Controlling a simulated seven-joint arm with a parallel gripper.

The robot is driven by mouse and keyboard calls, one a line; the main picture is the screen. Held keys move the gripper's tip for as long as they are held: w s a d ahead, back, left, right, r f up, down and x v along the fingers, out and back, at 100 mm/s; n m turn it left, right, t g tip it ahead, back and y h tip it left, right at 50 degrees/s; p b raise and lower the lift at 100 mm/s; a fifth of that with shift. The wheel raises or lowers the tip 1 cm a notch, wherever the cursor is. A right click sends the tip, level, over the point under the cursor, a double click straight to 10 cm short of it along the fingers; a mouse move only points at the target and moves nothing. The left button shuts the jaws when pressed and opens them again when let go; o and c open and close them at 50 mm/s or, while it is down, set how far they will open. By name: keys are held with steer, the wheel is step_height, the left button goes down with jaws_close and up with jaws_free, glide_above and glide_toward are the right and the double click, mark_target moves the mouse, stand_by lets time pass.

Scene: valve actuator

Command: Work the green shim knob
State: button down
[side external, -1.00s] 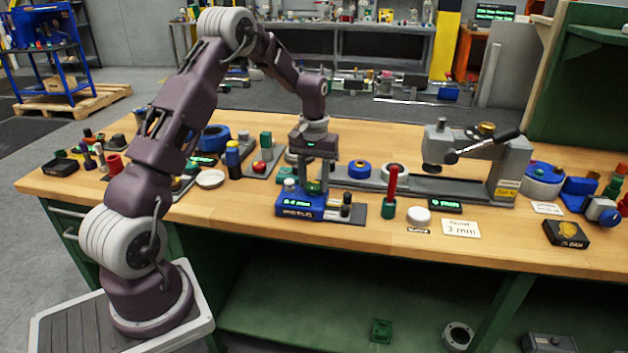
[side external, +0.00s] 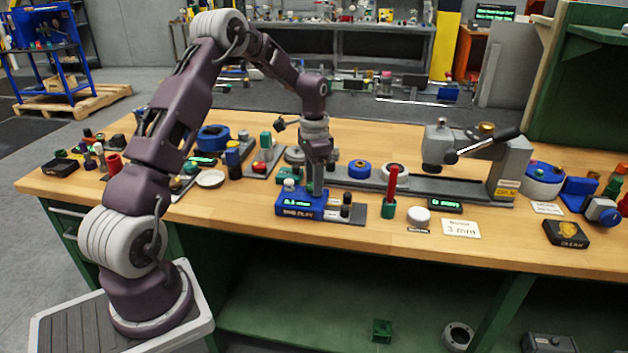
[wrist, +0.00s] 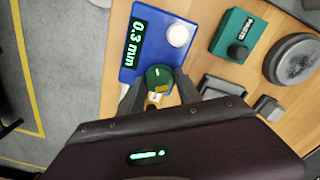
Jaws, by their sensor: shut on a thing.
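The green shim knob (wrist: 160,76) stands on a blue box (wrist: 133,72) in the wrist view. Its top has a pale pointer mark. The box's green display (wrist: 135,44) reads 0.3 mm, and a round white button (wrist: 178,36) sits near its far corner. My gripper (wrist: 162,86) points down with one finger on each side of the knob, shut on it. In the side view my gripper (side external: 316,188) is low over the blue box (side external: 292,208), and its fingers mostly hide the knob.
A press-like fixture with a black-handled lever (side external: 487,147) stands to the right. A red rod in a green base (side external: 391,190), a white puck (side external: 419,216) and a 3 mm card (side external: 461,228) are nearer. A green box with a black knob (wrist: 238,50) is beside the blue box.

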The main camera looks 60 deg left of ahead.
steer(key=shift+m, duration=2)
steer(key=c, duration=0.8)
jaws_free()
steer(key=shift+c, duration=0.2)
step_height(320, 180, up, 7)
steer(key=shift+r, duration=0.1)
